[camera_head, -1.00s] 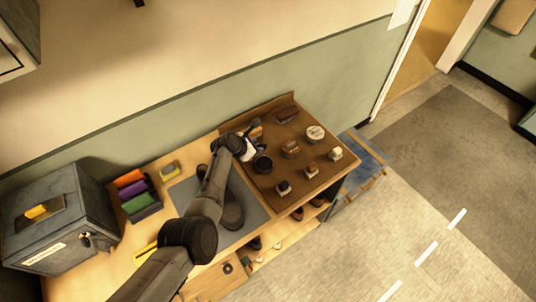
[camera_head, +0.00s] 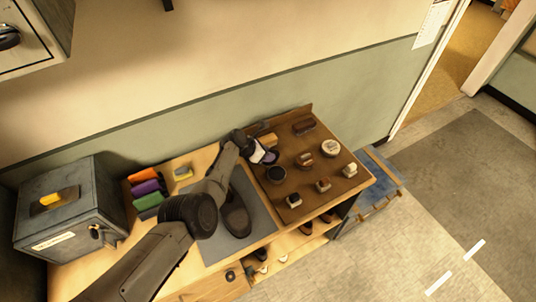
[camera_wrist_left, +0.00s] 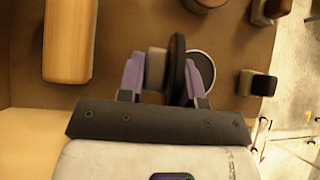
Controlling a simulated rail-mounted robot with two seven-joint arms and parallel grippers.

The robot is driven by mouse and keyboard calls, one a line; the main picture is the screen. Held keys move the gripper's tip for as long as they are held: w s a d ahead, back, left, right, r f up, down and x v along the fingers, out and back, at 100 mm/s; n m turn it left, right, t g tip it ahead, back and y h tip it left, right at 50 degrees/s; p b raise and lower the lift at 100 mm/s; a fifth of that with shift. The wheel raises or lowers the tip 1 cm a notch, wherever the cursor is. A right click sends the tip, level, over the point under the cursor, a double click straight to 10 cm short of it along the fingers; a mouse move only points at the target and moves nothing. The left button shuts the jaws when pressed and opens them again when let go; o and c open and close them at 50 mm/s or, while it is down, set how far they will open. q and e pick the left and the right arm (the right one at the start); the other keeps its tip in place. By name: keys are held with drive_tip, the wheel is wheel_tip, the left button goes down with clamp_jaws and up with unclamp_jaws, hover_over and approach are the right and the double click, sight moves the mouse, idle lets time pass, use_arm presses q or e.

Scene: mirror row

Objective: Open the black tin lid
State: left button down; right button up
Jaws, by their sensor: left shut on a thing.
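The black tin (camera_head: 277,175) stands on the brown board; in the wrist view it (camera_wrist_left: 203,70) shows a pale rim around a dark inside. My left gripper (camera_head: 264,154) is above the board, just behind the tin in the head view. In the wrist view its purple fingers (camera_wrist_left: 163,66) are shut on the black lid (camera_wrist_left: 177,65), a thin disc seen edge-on, with a grey round part (camera_wrist_left: 155,69) beside it between the fingers. The lid stands on edge and partly hides the tin; the exact gap between them cannot be told. My right gripper is not in view.
Several small brushes and a pale-topped tin (camera_head: 330,148) share the brown board (camera_head: 292,187). A wooden block (camera_wrist_left: 68,42) lies left of the fingers. A dark shoe (camera_head: 236,216) rests on the grey mat (camera_head: 258,220). Coloured cloths (camera_head: 146,188) and a grey box (camera_head: 65,215) stand at left.

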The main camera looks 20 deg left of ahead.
use_arm(q)
drive_tip(key=shift+a+f, duration=0.2)
drive_tip(key=shift+f, duration=0.05)
drive_tip(key=c, duration=1.2)
unclamp_jaws()
drive_tip(key=shift+o, duration=1.4)
drive_tip(key=shift+r, duration=0.1)
drive_tip(key=shift+d+r, duration=0.1)
drive_tip(key=shift+r, duration=0.1)
